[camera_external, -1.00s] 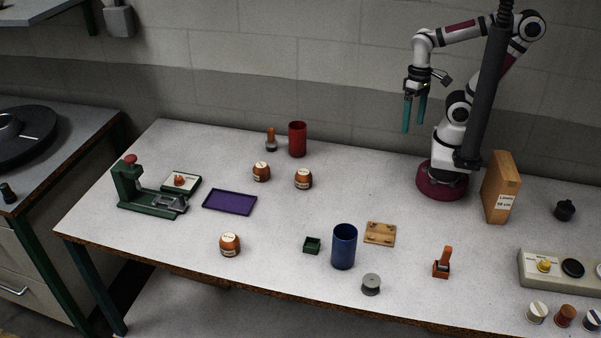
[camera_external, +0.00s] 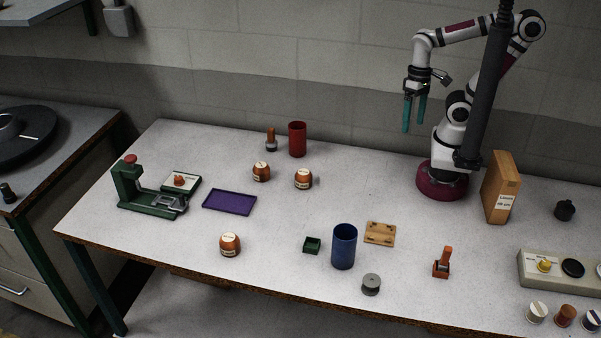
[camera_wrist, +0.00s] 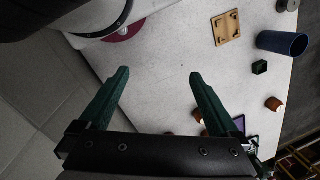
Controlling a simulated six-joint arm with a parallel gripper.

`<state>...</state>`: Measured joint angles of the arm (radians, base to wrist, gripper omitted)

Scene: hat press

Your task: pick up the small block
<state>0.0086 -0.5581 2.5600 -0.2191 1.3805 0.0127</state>
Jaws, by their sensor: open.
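A small dark green block-like piece (camera_external: 312,245) sits on the table left of the blue cup. Its top looks hollow, and I cannot tell for sure that it is the small block. It also shows in the wrist view (camera_wrist: 260,67), right of my fingers. A small faint grey shape (camera_external: 316,181) shows just right of an orange jar, too small to make out. My gripper (camera_external: 413,122) hangs high above the back of the table, far from both. In the wrist view my gripper (camera_wrist: 158,74) has its two green fingers wide apart with nothing between them.
A blue cup (camera_external: 344,247), a wooden plate (camera_external: 380,234) and a grey cylinder (camera_external: 371,284) stand near the green piece. Orange jars (camera_external: 303,179), a red cup (camera_external: 297,139), a purple tray (camera_external: 230,202) and a green press (camera_external: 150,198) are further left. The table's middle is mostly clear.

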